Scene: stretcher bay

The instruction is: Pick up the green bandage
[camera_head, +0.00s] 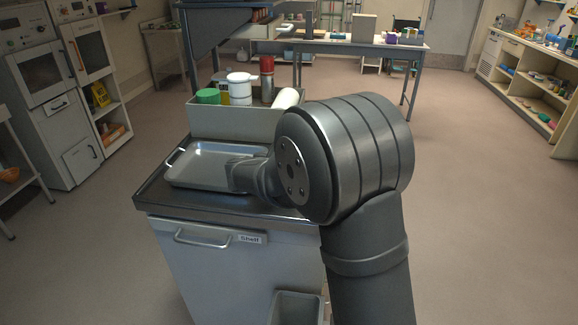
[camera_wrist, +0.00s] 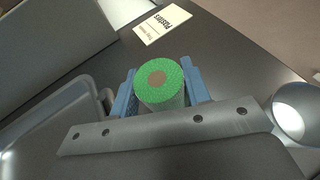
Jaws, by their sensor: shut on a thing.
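The green bandage (camera_wrist: 173,74) is a roll with a brown core, seen end-on in the wrist view. My gripper (camera_wrist: 162,96) has its blue fingers on either side of the roll and is shut on it. A dark worktop (camera_wrist: 225,62) lies beyond the roll; I cannot tell whether the roll touches it. In the head view my arm hides the gripper's fingers and the held bandage.
A metal tray (camera_head: 180,179) lies on the cabinet top (camera_head: 153,192). Behind it a grey bin (camera_head: 225,124) holds a green round-topped item (camera_head: 208,96), a white jar (camera_head: 240,86) and a red-capped bottle (camera_head: 267,78). A "Plasters" card (camera_wrist: 162,24) lies near the roll.

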